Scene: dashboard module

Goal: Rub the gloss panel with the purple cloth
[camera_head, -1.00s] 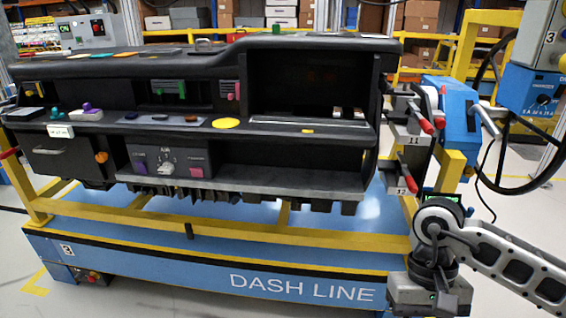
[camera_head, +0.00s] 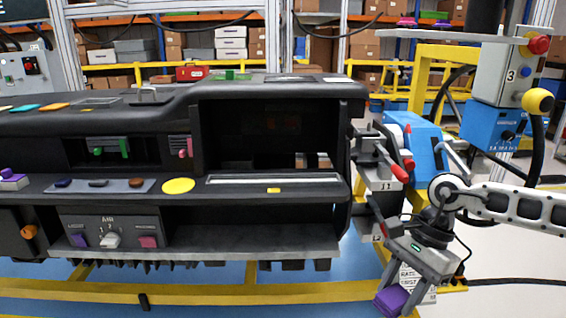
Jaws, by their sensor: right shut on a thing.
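My right gripper (camera_head: 400,296) is at the lower right, pointing down, in front of the right end of the dashboard. It is shut on the purple cloth (camera_head: 391,301), a small folded block between its fingers. A long dark strip with a pale frame (camera_head: 274,179) lies on the dashboard's middle ledge, below the large opening. It looks like the gloss panel, but I cannot be sure. The cloth is apart from it, lower and to the right. My left gripper is not in view.
The black dashboard (camera_head: 200,235) fills the left and middle. A yellow disc (camera_head: 178,186) and a small yellow piece (camera_head: 273,190) sit on its ledge. Red-handled clamps (camera_head: 392,170) stand close above my right gripper. A yellow rail (camera_head: 200,292) runs along the front.

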